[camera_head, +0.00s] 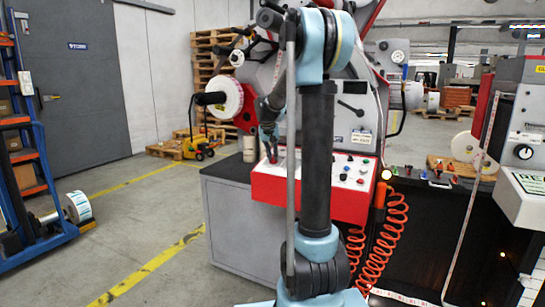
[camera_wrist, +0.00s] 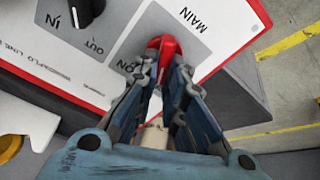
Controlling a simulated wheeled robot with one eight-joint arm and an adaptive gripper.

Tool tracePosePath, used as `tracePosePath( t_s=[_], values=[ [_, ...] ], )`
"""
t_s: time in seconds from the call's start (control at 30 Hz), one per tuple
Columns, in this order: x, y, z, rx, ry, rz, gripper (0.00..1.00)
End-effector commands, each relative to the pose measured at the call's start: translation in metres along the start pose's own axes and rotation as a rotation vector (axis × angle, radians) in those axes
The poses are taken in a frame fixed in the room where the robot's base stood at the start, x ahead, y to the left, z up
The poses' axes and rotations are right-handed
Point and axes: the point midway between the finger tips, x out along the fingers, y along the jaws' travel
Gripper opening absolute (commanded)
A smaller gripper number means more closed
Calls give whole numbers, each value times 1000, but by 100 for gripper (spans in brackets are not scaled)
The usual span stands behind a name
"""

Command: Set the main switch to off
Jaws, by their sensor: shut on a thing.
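The main switch (camera_wrist: 166,46) is a red knob on a grey label plate that reads "MAIN" and "ON" in the wrist view. My gripper (camera_wrist: 162,62) is shut on the main switch, with a finger on each side of it. Which mark the knob points to is hard to tell, as the fingers cover part of it. In the head view my gripper (camera_head: 271,157) reaches down to the left end of the red-and-white control panel (camera_head: 300,203); the switch is mostly hidden there.
A black knob (camera_wrist: 84,10) by the "IN" and "OUT" labels is close to the switch. Several buttons sit farther right on the panel. Orange coiled hoses (camera_head: 390,235) hang right of it. A label roll (camera_head: 226,97) stands out behind left.

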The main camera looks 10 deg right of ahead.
Motion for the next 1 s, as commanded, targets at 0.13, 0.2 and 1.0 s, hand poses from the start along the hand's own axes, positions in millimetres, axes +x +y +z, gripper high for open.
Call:
tracePosePath(
  t_s=[0.13,0.2,1.0],
  values=[
    [0,-2,-2,-54,5,-10,0],
    [0,-2,-2,-70,5,-13,0],
    [0,-2,-1,-97,3,-16,31]
  ],
)
